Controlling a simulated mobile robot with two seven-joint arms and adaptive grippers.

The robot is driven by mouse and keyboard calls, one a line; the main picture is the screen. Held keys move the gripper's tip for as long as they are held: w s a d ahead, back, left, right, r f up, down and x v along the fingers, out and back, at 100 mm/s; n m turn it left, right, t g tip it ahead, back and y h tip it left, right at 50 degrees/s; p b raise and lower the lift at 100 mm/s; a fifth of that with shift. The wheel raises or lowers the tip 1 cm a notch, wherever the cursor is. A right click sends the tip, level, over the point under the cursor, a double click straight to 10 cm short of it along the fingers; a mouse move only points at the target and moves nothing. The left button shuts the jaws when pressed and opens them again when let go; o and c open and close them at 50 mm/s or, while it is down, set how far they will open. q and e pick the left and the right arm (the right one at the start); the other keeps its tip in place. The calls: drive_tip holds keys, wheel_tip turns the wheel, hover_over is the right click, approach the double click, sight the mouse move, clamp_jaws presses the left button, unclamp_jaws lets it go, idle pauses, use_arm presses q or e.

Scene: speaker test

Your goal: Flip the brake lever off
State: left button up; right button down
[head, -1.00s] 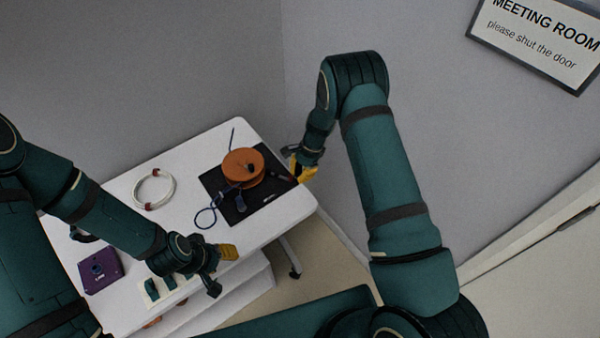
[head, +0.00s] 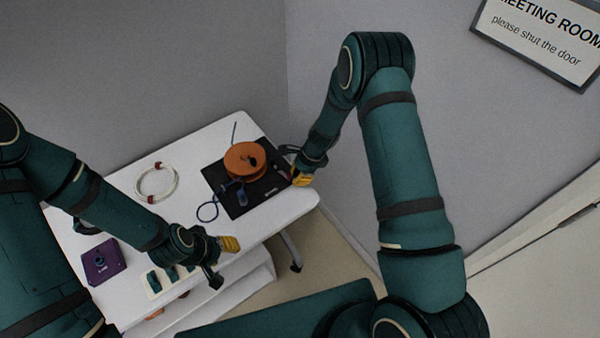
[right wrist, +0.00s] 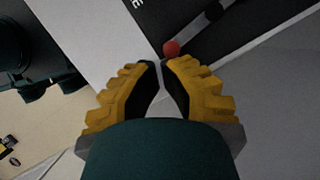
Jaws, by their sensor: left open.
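In the head view the lever's device has an orange spool (head: 244,160) on a black base (head: 238,205) at the table's right end. My right gripper (right wrist: 165,66) has its yellow-backed fingers together with nothing visible held; it also shows at the table's right edge in the head view (head: 298,178). My left gripper (head: 222,262) is open and empty near the front edge.
On the white table (head: 128,185) lie a white cable ring (head: 140,182), a purple box (head: 101,262) and a pale block with green switches (head: 154,283). A blue cable loop (head: 207,211) lies beside the base. A wall rises behind the table.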

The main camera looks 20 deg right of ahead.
drive_tip(key=shift+s+a+m+t, duration=0.25)
drive_tip(key=shift+a+m, duration=0.1)
drive_tip(key=shift+m, duration=0.3)
drive_tip(key=shift+s+a+m+t, duration=0.2)
drive_tip(key=shift+a+m, duration=0.1)
drive_tip(key=shift+m, duration=0.35)
drive_tip(key=shift+s+a, duration=0.1)
drive_tip(key=shift+a, duration=0.2)
drive_tip(key=shift+w+d, duration=0.25)
drive_tip(key=shift+w, duration=0.5)
